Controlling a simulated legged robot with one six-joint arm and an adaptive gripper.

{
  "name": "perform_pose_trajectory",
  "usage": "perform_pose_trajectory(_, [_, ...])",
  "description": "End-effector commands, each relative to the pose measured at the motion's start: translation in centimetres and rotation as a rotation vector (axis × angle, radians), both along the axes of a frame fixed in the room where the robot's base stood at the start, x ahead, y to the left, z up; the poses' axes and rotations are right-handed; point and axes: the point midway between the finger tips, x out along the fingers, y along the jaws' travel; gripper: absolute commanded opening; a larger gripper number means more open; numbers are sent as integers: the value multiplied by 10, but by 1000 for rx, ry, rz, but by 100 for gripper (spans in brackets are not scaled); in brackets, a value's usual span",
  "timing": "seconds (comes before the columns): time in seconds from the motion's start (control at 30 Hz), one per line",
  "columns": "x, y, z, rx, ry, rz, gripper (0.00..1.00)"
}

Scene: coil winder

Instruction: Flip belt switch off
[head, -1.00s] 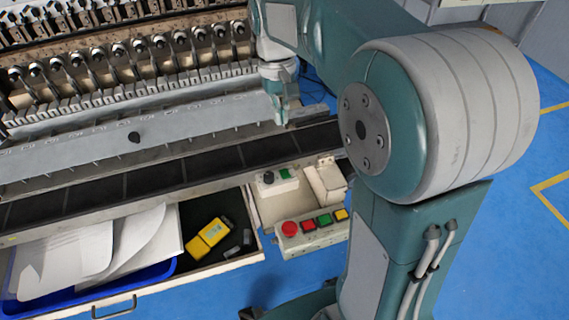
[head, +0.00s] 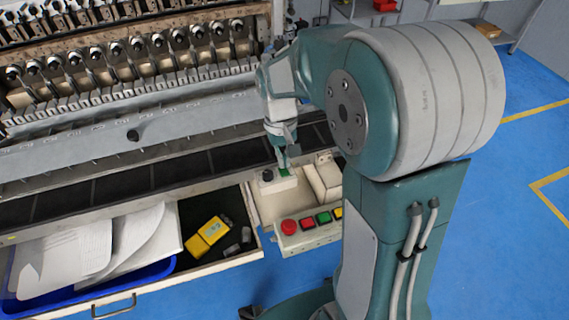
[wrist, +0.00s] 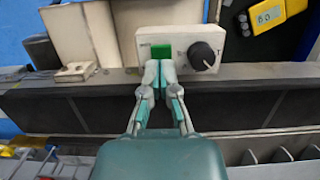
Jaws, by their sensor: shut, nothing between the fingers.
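The belt switch looks to be the green rocker (wrist: 162,52) on a small white box (wrist: 184,42), beside a black knob (wrist: 204,56). My gripper (wrist: 159,66) is shut and empty, with its fingertips at the lower edge of the green switch in the wrist view. I cannot tell whether they touch it. In the head view my gripper (head: 284,170) points down at the same white box (head: 272,187), and its fingers cover most of the green switch. The black knob (head: 268,175) shows just left of the fingers.
A button panel (head: 310,232) with red, green and yellow buttons sits in front. A dark conveyor belt (head: 120,186) runs behind the switch box. An open drawer holds papers (head: 95,245) and a yellow meter (head: 208,233). A pale block (head: 325,180) stands right of the switch box.

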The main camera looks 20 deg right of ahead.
Motion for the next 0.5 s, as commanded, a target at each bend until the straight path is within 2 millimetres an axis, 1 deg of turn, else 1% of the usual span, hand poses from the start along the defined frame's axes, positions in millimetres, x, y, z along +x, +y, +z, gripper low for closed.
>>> perform_pose_trajectory(0.03, [-2,0,-7,0,4,0,0])
perform_pose_trajectory(0.1, [-3,0,-13,0,2,0,0])
perform_pose_trajectory(0.2, [-4,0,-17,0,2,0,0])
perform_pose_trajectory(0.5, [-4,0,-18,0,0,0,0])
